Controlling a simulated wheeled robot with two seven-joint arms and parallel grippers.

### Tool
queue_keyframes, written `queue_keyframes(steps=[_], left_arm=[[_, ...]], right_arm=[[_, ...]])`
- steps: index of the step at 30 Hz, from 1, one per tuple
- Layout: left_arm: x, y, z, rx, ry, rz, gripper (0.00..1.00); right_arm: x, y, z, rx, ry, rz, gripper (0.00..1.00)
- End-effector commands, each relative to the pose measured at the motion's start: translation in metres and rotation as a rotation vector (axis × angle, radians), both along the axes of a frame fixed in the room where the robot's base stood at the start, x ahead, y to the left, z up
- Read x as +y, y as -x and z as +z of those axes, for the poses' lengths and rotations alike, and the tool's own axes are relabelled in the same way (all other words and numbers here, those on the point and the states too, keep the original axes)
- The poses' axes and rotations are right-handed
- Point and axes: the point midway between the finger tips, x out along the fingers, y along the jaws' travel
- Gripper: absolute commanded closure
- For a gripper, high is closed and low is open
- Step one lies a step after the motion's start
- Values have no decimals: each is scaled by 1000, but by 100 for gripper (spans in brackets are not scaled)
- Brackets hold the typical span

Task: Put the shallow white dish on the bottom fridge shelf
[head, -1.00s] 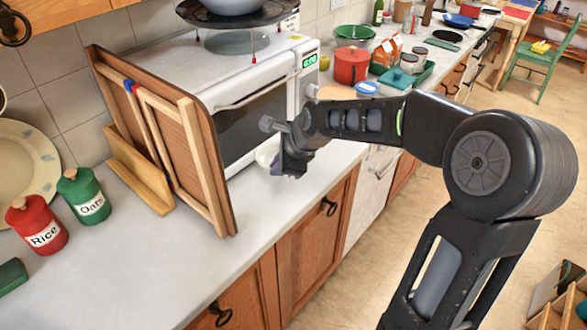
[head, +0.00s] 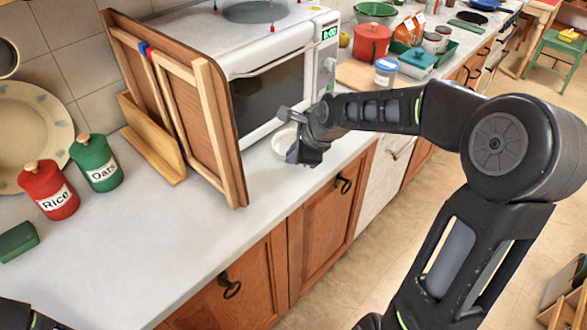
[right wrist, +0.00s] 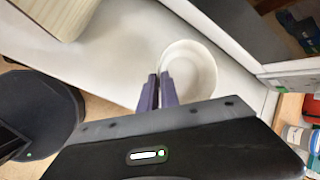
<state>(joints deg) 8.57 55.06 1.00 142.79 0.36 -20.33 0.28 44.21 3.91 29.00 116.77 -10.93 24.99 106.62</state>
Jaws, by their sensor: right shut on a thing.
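The shallow white dish (head: 283,138) is at the counter in front of the microwave, partly hidden by my right gripper in the head view. In the right wrist view the dish (right wrist: 192,72) shows as a round, empty white bowl shape over the white counter. My right gripper (head: 300,152) is shut on the dish's near-left rim, with its two dark fingers (right wrist: 158,90) close together there. I cannot tell whether the dish touches the counter. My left gripper is out of view. No fridge shelf shows in either view.
The white microwave (head: 275,85) stands right behind the dish. A wooden board (head: 190,125) leans upright to the left. Red (head: 48,190) and green (head: 96,161) canisters stand farther left. A lidded jar (head: 386,71) and red pot (head: 372,43) are at the right.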

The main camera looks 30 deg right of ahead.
Motion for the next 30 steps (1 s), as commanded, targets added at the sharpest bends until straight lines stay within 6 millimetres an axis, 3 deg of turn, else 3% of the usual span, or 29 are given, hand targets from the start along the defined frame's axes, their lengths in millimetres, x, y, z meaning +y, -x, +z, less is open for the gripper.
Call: queue_keyframes(steps=[6, 9, 20, 21, 24, 30], left_arm=[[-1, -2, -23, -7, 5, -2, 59], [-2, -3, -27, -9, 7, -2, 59], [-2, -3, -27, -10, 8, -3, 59], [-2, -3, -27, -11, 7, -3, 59], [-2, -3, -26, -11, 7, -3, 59], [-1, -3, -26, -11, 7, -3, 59]], right_arm=[[0, 0, -40, 2, -1, 0, 100], [0, 0, -48, 1, -1, 0, 100], [0, 0, -49, 0, 0, 0, 100], [0, 0, -49, 2, -1, -1, 93], [0, 0, -48, 2, -1, -1, 85], [0, 0, -48, 2, -1, 0, 85]])
